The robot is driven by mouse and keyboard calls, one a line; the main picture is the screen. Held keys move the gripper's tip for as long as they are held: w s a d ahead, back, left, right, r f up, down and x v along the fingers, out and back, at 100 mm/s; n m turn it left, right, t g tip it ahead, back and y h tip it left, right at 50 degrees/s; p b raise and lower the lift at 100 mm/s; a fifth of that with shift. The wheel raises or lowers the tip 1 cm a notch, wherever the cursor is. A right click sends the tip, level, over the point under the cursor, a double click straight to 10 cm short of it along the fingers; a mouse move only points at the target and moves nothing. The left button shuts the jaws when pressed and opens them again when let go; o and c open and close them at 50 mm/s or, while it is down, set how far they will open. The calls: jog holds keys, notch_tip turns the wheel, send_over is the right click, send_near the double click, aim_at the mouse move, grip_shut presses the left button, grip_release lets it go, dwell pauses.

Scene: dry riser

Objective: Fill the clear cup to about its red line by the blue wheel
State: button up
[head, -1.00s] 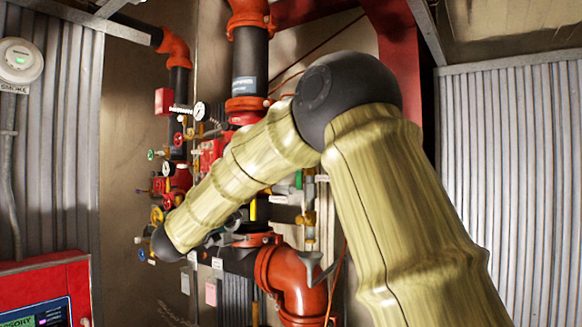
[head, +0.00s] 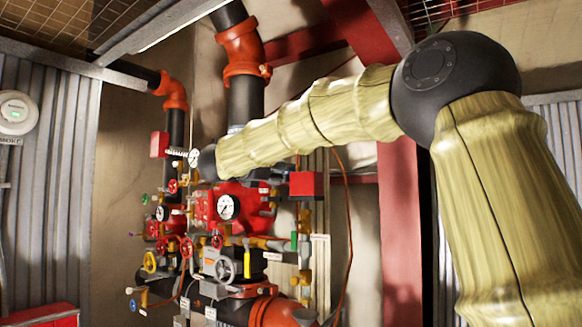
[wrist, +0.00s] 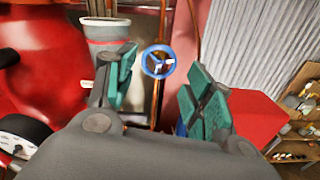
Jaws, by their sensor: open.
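The blue wheel (wrist: 158,61) shows in the wrist view, beyond the gap between my fingers and apart from them. A small blue wheel (head: 132,305) also shows at the lower left of the pipework in the head view. My gripper (wrist: 160,82) is open, with teal pads and nothing between them. In the head view my gripper is hidden behind my arm. I cannot pick out the clear cup for certain. A pale grey cylinder with a red band (wrist: 106,30) stands beyond the left finger in the wrist view; I cannot tell whether it is the cup.
Red, yellow and green handwheels crowd the pipework around a white-faced gauge (head: 227,207). A red box (head: 316,185) sticks out right of them. In the wrist view, a red surface (wrist: 255,118) lies beyond the right finger and shelves (wrist: 300,125) stand at far right.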

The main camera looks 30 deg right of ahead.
aim_at(288, 172)
jog(key=shift+p+x, duration=1.65)
jog(key=shift+x, duration=1.4)
jog(key=shift+w, duration=0.1)
jog(key=shift+c, duration=0.2)
jog(key=c, duration=0.7)
